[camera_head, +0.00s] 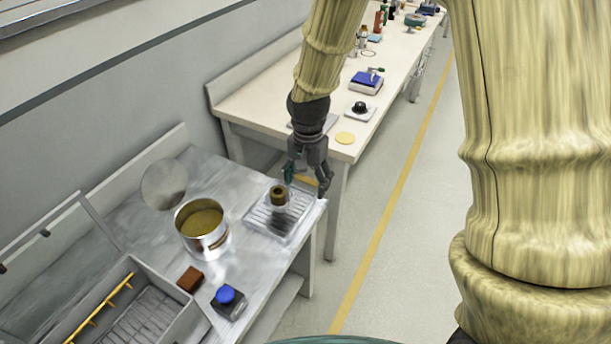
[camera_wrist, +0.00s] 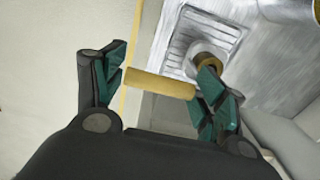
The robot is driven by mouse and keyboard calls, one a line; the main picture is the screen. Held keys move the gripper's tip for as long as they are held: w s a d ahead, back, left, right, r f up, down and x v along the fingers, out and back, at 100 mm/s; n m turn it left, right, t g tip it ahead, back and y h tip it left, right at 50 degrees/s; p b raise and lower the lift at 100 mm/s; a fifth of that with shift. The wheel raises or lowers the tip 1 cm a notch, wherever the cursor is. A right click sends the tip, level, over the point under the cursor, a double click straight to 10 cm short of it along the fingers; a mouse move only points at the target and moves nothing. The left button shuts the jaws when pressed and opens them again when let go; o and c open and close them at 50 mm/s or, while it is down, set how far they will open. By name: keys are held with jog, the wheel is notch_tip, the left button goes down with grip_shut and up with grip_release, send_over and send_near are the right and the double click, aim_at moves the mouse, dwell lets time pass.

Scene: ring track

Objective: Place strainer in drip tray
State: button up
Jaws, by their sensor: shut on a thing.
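My gripper (camera_head: 308,178) is above the right end of the metal bench. In the wrist view my gripper (camera_wrist: 160,88) is shut on a short tan bar (camera_wrist: 160,83), which looks like the strainer's handle. The drip tray (camera_head: 262,221), a ribbed metal tray, lies below and to the left of my gripper; it also shows in the wrist view (camera_wrist: 182,42). A brown, ring-topped round piece (camera_head: 279,195) appears over the tray. In the wrist view my right finger partly hides this piece (camera_wrist: 207,60). I cannot tell whether it joins the bar or touches the tray.
A metal pot (camera_head: 205,243) with brown contents stands left of the tray. A round disc (camera_head: 163,184) is behind it. A brown block (camera_head: 190,279), a blue-knobbed item (camera_head: 228,298) and a grey basin (camera_head: 140,268) are nearer. A pale table (camera_head: 272,100) with several items stands beyond.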

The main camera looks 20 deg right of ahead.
jog(key=shift+w+d+f+p, duration=0.25)
jog(key=shift+w+f+p, duration=0.05)
jog(key=shift+w+f, duration=0.4)
jog(key=shift+w+d+f+p, duration=0.25)
jog(key=shift+w+f, duration=0.35)
jog(key=shift+w, duration=0.15)
jog(key=shift+w+d+f+p, duration=0.25)
jog(key=shift+w+f+p, duration=0.05)
jog(key=shift+w+f, duration=0.4)
jog(key=o, duration=1.5)
jog(key=shift+o, duration=0.2)
notch_tip(320, 180, up, 12)
jog(key=b, duration=0.2)
jog(key=shift+s, duration=0.1)
